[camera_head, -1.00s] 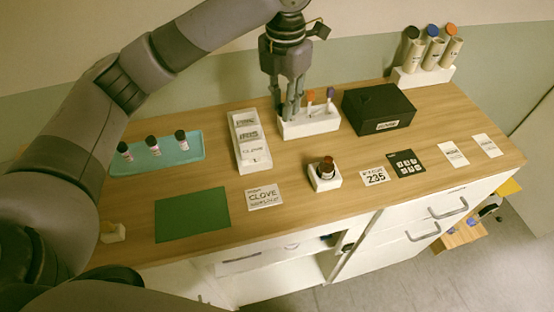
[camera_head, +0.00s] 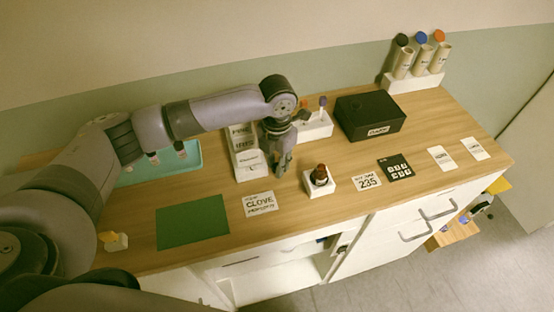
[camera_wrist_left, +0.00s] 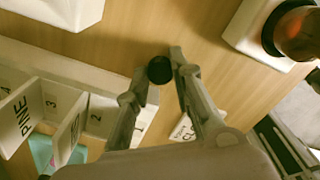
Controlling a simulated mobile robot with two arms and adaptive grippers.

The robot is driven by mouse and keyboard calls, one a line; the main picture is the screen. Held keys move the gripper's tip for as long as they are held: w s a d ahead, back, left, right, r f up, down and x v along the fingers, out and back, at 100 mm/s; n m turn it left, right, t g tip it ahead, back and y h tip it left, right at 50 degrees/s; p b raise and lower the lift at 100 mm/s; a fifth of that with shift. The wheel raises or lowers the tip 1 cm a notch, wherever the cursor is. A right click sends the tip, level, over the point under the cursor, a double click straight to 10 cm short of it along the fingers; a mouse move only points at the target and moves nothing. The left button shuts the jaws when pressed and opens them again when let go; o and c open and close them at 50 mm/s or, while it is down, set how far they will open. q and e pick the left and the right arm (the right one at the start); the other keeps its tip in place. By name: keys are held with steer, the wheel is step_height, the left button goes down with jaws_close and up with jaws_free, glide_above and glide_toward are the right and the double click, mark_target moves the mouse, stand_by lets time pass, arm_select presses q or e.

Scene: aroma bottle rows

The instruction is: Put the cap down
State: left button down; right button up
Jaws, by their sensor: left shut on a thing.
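My left gripper (camera_head: 283,172) is low over the table, just left of a white block (camera_head: 319,189) that holds an uncapped-looking amber bottle (camera_head: 320,173). In the left wrist view the gripper (camera_wrist_left: 158,66) is shut on a small round black cap (camera_wrist_left: 160,70) between its fingertips. In the head view the cap is too small to make out. The amber bottle (camera_wrist_left: 300,32) shows at the upper right of the wrist view, apart from the fingers. Whether the cap touches the table cannot be told. My right gripper is not in view.
A CLOVE card (camera_head: 260,204) and a green mat (camera_head: 192,222) lie to the left. A white divided box (camera_head: 247,172) stands behind left, a white rack (camera_head: 318,131) behind, and a black box (camera_head: 369,116) at back right. Bare wood shows around the fingertips.

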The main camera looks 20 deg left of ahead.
arm_select(q)
steer(key=shift+f, duration=0.15)
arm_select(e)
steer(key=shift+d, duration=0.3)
arm_select(q)
steer(key=c, duration=1.7)
jaws_free()
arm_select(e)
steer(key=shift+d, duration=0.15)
arm_select(q)
step_height(320, 180, up, 12)
steer(key=b, duration=0.3)
steer(key=shift+d+r, duration=0.1)
steer(key=shift+r, duration=0.1)
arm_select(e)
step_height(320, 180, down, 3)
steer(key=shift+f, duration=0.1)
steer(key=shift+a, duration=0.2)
